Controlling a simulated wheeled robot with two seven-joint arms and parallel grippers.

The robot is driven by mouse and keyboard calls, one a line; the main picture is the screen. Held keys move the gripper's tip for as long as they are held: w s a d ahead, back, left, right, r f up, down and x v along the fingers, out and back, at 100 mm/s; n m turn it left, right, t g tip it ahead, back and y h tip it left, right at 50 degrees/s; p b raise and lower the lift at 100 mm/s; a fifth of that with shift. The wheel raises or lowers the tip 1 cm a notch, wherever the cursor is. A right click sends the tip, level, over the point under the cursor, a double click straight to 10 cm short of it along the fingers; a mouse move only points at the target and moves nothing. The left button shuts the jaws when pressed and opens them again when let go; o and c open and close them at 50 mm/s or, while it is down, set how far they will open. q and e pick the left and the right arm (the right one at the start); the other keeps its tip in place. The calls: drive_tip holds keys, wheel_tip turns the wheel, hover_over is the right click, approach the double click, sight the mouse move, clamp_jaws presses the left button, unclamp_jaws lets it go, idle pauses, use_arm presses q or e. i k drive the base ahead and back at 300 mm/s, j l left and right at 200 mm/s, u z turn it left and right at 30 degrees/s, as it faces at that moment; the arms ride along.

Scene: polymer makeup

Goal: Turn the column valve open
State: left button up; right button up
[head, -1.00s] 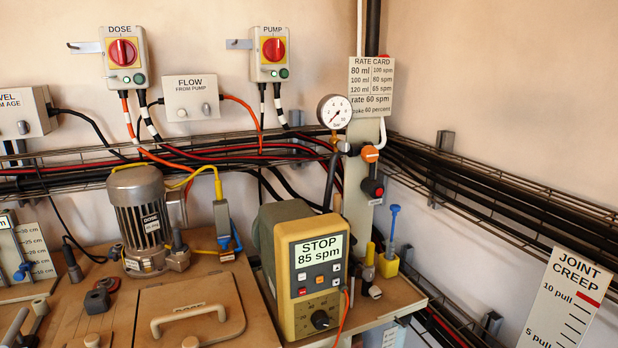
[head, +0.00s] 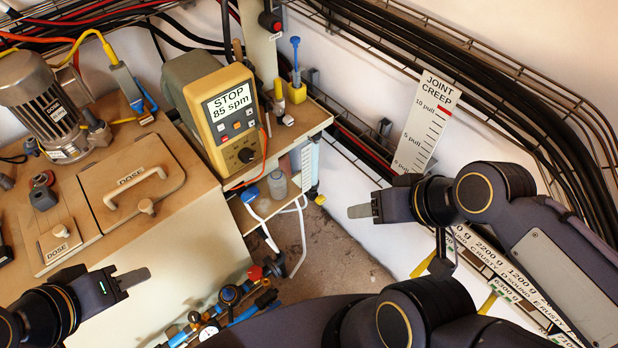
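A pale upright tube with scale marks (head: 306,163), which looks like the column, stands at the right end of the bench below its top. A small yellow fitting (head: 316,195) sits at its lower end; it may be the column valve, but it is too small to tell how it is turned. My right gripper (head: 360,211) points left, a little right of and below this fitting, and apart from it. My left gripper (head: 135,278) is in front of the bench at the lower left, far from the column. Each gripper shows as one grey finger shape, and neither visibly holds anything.
The pump (head: 237,120) reads STOP 85 spm. Bottles (head: 277,184) stand on a low shelf beside the column. The joint creep card (head: 427,120) and cable trays line the right wall.

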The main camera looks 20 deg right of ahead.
sight(319, 199)
drive_tip(key=k+j+z, duration=0.1)
drive_tip(key=z, duration=0.3)
drive_tip(key=k+j+z, duration=0.15)
drive_tip(key=z, duration=0.2)
drive_tip(key=k+j+z, duration=0.1)
drive_tip(key=z, duration=0.3)
